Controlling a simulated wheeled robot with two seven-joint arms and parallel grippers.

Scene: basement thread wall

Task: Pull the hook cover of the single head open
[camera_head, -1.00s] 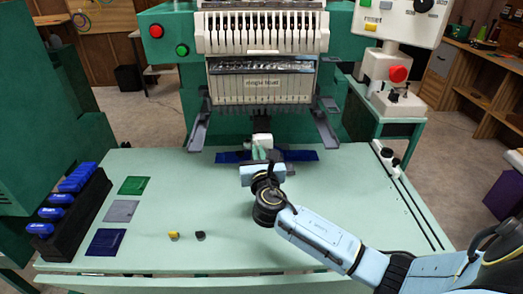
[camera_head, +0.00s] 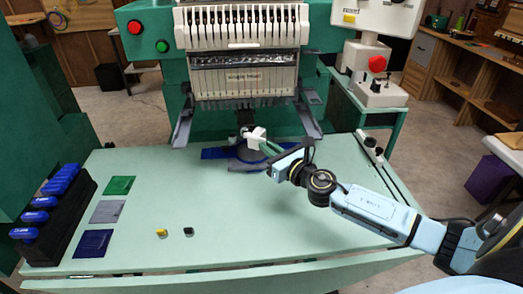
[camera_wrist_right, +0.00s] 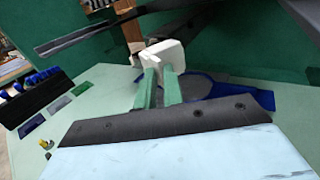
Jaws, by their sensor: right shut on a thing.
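The white hook cover (camera_head: 254,136) is at the front of the single head's lower arm, below the needle area. It stands swung out to the right, with a dark part (camera_head: 244,118) showing behind it. My right gripper (camera_head: 266,146) reaches in from the right with its green fingers shut on the cover. In the right wrist view the white cover (camera_wrist_right: 166,52) sits at the tips of the two green fingers (camera_wrist_right: 160,76). My left gripper is not in view.
A blue flat piece (camera_head: 215,153) and a dark grey round shape (camera_head: 243,160) lie under the cover. Grey brackets (camera_head: 182,128) flank the head. A yellow (camera_head: 161,233) and a black small piece (camera_head: 188,232) lie on the table (camera_head: 260,210). The table's front is mostly clear.

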